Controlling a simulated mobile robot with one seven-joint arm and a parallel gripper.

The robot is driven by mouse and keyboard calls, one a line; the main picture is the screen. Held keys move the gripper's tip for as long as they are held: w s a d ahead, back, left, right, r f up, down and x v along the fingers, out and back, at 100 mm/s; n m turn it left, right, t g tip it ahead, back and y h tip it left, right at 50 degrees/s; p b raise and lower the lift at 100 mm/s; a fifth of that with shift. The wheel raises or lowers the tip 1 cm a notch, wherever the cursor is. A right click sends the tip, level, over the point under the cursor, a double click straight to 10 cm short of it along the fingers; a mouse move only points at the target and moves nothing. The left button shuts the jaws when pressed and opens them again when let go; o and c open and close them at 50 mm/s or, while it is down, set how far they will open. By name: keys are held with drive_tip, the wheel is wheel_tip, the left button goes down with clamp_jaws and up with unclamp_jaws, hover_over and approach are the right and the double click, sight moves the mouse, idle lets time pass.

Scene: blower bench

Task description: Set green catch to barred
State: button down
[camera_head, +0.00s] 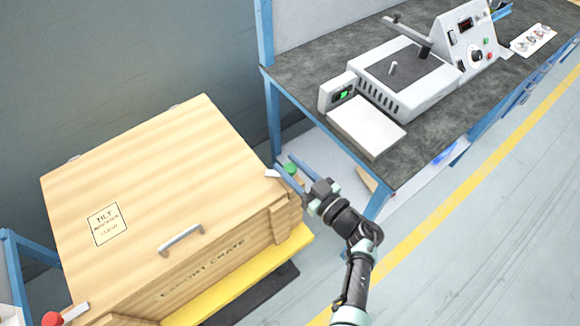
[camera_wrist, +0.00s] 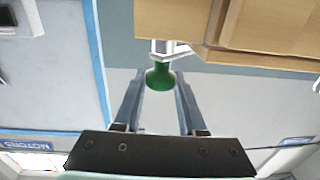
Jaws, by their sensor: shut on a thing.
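The green catch (camera_head: 290,169) is a green knob on a pale metal lever at the right side of the wooden export crate (camera_head: 150,150). In the wrist view the green catch (camera_wrist: 160,76) sits between the two fingers, with its metal lever running to the crate. My gripper (camera_head: 284,166) is shut on the green knob; the fingers also show in the wrist view (camera_wrist: 159,80). I cannot tell from the lever's angle which setting the catch is in. The crate lid is down, with a grey handle (camera_head: 181,239) at its front.
A red knob (camera_head: 52,318) on a similar lever is at the crate's lower left. The crate stands on a yellow base (camera_head: 240,278). A blue-framed bench (camera_head: 290,60) with a grey machine (camera_head: 410,80) stands right of my gripper. The floor at right is clear.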

drive_tip(key=n+g+y+b, duration=0.1)
drive_tip(key=b, duration=0.1)
drive_tip(key=f+n+g+y+b, duration=0.1)
drive_tip(key=g+y+b, duration=0.1)
drive_tip(key=shift+w+d+n, duration=0.1)
drive_tip(key=shift+d+n, duration=0.05)
drive_tip(key=shift+n, duration=0.25)
drive_tip(key=n+g+y+b, duration=0.2)
drive_tip(key=n+g+b, duration=0.1)
drive_tip(key=b, duration=0.4)
drive_tip(key=shift+g+b, duration=0.4)
drive_tip(key=shift+g, duration=0.3)
drive_tip(key=n+g+y+b, duration=0.1)
drive_tip(key=g+b, duration=0.1)
drive_tip(key=b, duration=0.3)
drive_tip(key=shift+r+n, duration=0.15)
drive_tip(key=shift+n, duration=0.25)
drive_tip(key=shift+r+g+b, duration=0.1)
drive_tip(key=shift+g+b, duration=0.3)
drive_tip(key=shift+g, duration=0.1)
drive_tip(key=shift+r+n+g+b, duration=0.25)
drive_tip(key=shift+n+g+b, duration=0.15)
drive_tip(key=shift+b, duration=0.3)
drive_tip(key=shift+c, duration=2.4)
unclamp_jaws()
drive_tip(key=shift+a, duration=0.2)
